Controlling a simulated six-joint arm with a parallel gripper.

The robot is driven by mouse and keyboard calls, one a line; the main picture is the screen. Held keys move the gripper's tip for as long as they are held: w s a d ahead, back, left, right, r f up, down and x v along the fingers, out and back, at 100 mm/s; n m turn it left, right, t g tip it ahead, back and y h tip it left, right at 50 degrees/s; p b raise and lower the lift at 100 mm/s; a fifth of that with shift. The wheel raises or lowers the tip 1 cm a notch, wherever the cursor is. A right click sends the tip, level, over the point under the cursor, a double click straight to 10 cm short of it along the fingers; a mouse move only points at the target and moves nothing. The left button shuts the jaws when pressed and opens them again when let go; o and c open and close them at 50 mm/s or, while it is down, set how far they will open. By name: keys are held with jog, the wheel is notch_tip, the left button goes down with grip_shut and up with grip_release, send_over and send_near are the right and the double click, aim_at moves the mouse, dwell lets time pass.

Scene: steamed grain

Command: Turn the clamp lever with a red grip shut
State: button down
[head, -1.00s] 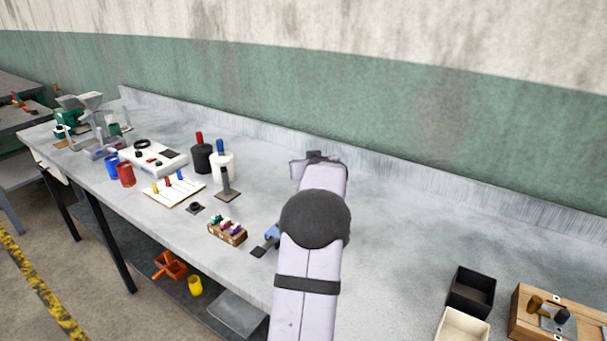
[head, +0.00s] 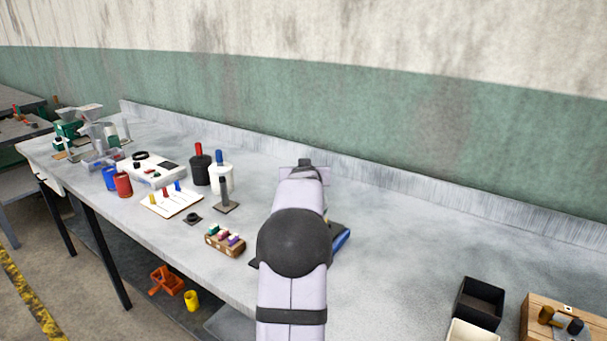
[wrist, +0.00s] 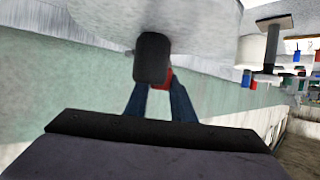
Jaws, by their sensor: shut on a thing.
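In the wrist view my gripper (wrist: 160,88) has two dark blue fingers, shut on a small red piece, the red grip (wrist: 169,77) of the clamp lever. Only a sliver of the red shows between the fingers. A dark rounded piece (wrist: 152,58) stands in front of it and hides part of it. In the head view my arm covers the gripper and the lever. A blue part (head: 341,238) shows at the right edge of my arm; I cannot tell whether it belongs to the clamp. How far the lever is turned is hidden.
A wooden block with coloured pegs (head: 225,240) stands just left of my arm. A black box (head: 478,303) is at right. The bench between is clear.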

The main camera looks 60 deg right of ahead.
dwell(0.4)
jog(key=c, duration=1.5)
grip_release()
jog(key=shift+b+v, duration=0.75)
jog(key=shift+v, duration=2.95)
